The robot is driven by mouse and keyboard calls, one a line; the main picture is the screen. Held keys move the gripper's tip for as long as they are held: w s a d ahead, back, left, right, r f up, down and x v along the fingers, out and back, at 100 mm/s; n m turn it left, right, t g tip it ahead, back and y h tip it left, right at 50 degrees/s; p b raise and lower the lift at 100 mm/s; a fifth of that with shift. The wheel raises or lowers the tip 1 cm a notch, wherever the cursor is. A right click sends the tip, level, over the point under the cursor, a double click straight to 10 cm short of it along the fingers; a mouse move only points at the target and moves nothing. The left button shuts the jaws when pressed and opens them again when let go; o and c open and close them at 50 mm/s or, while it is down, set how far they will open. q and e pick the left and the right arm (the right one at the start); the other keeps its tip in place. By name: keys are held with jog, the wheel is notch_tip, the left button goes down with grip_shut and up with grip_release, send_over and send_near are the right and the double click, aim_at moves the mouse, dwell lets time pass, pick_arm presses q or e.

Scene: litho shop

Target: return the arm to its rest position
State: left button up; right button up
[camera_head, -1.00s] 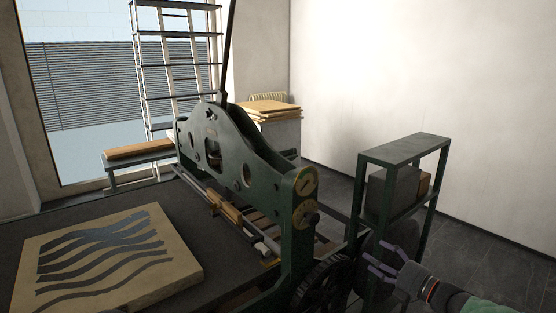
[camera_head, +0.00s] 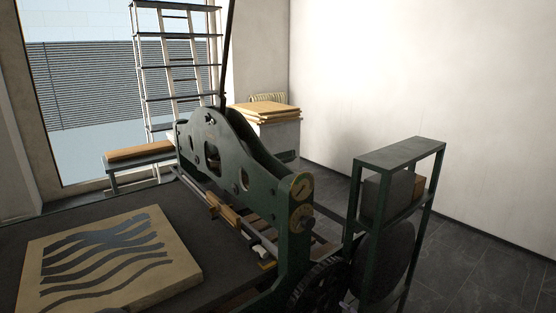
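Neither arm shows clearly in the head view now. My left gripper is out of view. The green litho press (camera_head: 262,190) stands in the middle. A pale stone with dark wavy stripes (camera_head: 180,270) lies on the dark press bed (camera_head: 200,210) at the lower left.
A green metal stand (camera_head: 400,153) with a grey box (camera_head: 388,195) on its shelf stands right of the press, near a dark round wheel (camera_head: 390,262). A low bench (camera_head: 140,160), a shelf rack (camera_head: 180,96) and a cabinet (camera_head: 278,138) stand behind. The floor at right is clear.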

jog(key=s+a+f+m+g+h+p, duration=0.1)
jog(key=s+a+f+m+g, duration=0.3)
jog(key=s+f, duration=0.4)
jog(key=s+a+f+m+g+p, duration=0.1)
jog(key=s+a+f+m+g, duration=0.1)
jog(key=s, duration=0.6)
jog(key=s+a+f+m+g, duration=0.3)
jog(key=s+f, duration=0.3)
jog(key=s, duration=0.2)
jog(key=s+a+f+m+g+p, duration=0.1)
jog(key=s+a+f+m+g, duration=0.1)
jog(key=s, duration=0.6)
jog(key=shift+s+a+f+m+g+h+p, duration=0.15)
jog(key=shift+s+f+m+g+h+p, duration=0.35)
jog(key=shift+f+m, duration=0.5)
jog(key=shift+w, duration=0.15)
